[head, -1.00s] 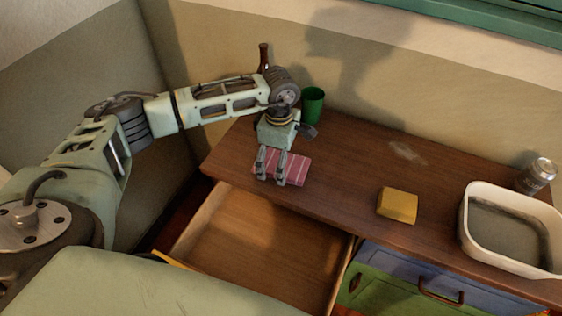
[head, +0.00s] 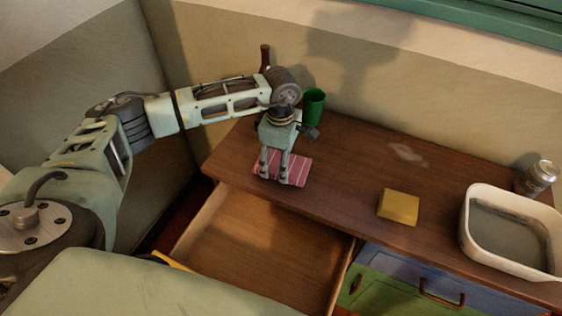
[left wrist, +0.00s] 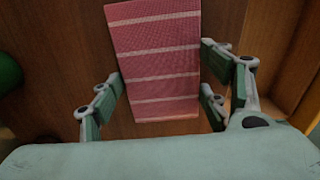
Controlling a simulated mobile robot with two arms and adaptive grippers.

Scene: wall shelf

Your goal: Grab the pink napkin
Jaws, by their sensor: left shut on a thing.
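The pink napkin (head: 300,168) has pale stripes and lies flat on the brown wooden top, near the front edge above the open drawer. My left gripper (head: 273,179) points down over its left part and is shut on it. In the left wrist view the napkin (left wrist: 155,60) runs between the fingers of my left gripper (left wrist: 162,95), which stand at its two sides. The near end of the napkin and the exact contact at the fingertips are hard to make out. My right gripper is not in view.
An open, empty drawer (head: 250,240) juts out below. A green cup (head: 313,106) and a brown bottle (head: 265,58) stand behind my left gripper.

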